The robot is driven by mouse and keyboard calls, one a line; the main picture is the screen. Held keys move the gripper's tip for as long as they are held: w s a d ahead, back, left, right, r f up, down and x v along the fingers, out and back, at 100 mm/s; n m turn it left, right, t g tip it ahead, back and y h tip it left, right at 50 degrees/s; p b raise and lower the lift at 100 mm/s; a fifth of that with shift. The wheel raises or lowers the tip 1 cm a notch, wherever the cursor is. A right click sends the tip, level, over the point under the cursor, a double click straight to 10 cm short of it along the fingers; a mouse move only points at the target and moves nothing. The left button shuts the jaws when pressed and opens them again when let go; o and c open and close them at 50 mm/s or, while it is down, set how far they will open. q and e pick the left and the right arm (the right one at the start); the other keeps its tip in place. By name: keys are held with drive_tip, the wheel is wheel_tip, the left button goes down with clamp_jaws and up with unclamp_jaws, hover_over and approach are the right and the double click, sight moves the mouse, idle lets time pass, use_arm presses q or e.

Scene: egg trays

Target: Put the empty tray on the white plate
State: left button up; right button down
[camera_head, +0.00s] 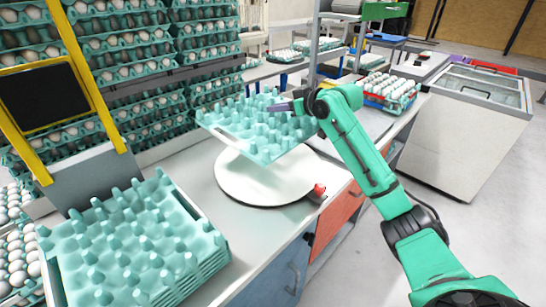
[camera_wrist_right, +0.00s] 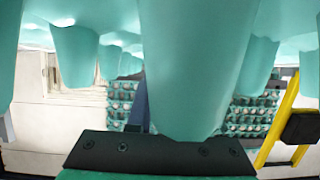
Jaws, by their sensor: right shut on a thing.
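An empty teal egg tray (camera_head: 258,122) is held in the air by my right gripper (camera_head: 284,108), which is shut on its right side. The tray is slightly tilted and hangs above the round white plate (camera_head: 262,182); a gap shows between them. The plate lies on the grey counter, its back part hidden by the tray. In the right wrist view the tray's pegs (camera_wrist_right: 195,65) fill the upper picture, close to the gripper. A stack of empty teal trays (camera_head: 135,245) stands at the front left of the counter. My left gripper is not in view.
A red knob (camera_head: 319,190) sits at the plate's right edge. Tall stacks of egg-filled trays (camera_head: 120,45) stand behind the counter. A yellow frame with a dark screen (camera_head: 45,97) rises at the left. More eggs (camera_head: 388,88) lie at the back right.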

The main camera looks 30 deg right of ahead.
wheel_tip(320, 180, down, 14)
drive_tip(key=shift+s+d+f+p, duration=0.15)
drive_tip(key=shift+f+p, duration=0.1)
drive_tip(key=shift+p, duration=0.35)
drive_tip(key=c, duration=0.8)
unclamp_jaws()
drive_tip(key=b+v, duration=0.1)
drive_tip(key=v, duration=1)
drive_tip(key=shift+s+b, duration=0.2)
drive_tip(key=shift+b, duration=0.15)
drive_tip(key=shift+s+r, duration=0.25)
